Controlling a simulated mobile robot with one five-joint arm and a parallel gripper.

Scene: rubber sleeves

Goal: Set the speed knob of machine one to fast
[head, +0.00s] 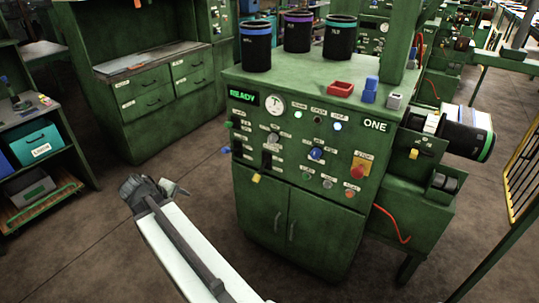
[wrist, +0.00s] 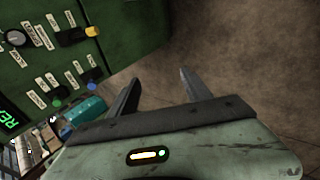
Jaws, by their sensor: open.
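Machine one (head: 300,225) is a green cabinet marked ONE, with a lit READY display (head: 244,97) and a round dial (head: 274,105). Its sloped panel has a blue knob (head: 316,154), black slots and levers, and small buttons. My gripper (head: 172,188) is left of the machine, apart from the panel. In the wrist view, my gripper (wrist: 160,76) is open and empty, with the panel at the left showing a yellow-tipped lever (wrist: 92,31).
Three black cups with coloured bands (head: 298,33), a red tray (head: 340,88) and small blocks (head: 370,90) stand on the machine. A red stop button (head: 358,171) is at the panel's right. A shelf with a teal bin (head: 38,144) is at far left. Floor is clear between.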

